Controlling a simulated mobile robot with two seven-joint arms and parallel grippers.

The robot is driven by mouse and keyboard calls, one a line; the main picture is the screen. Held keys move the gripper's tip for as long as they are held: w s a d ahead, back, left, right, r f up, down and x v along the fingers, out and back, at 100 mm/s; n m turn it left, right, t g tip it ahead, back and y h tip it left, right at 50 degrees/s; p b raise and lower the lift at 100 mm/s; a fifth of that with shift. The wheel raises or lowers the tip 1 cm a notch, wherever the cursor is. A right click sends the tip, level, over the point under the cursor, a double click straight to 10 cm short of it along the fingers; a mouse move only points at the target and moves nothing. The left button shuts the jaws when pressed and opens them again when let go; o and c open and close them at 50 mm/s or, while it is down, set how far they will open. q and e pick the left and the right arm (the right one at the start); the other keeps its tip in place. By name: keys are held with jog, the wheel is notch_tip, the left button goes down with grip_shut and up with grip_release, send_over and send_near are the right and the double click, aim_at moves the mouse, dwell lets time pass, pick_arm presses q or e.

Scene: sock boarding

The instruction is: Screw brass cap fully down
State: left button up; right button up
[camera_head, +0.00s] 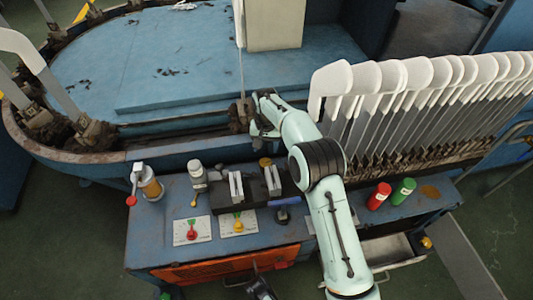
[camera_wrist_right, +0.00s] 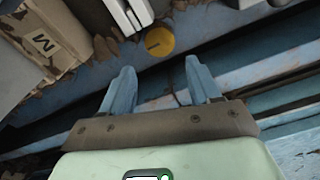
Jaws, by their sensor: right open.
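The brass cap is a round yellow disc (camera_wrist_right: 159,41) with a dark line on its face in the right wrist view. In the head view it shows as a small brass disc (camera_head: 265,162) near the back edge of the blue bench. My right gripper (camera_wrist_right: 160,68) is open and empty. In the wrist view the cap lies just beyond the gap between its fingertips, apart from both. In the head view my right gripper (camera_head: 258,117) is over the machine's rim, behind the cap. The cap's thread and seating are hidden.
Light upright plates (camera_head: 236,187) in dark holders stand close to the cap. An amber jar (camera_head: 150,184), a red can (camera_head: 379,196) and a green can (camera_head: 403,191) stand on the bench (camera_head: 150,235). A row of white sock boards (camera_head: 420,75) stands at right.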

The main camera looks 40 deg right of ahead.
pick_arm(q)
jog(key=shift+s+d+r, duration=0.35)
jog(key=shift+s+r, duration=0.05)
jog(key=shift+s, duration=0.15)
pick_arm(e)
jog(key=shift+r, duration=1.6)
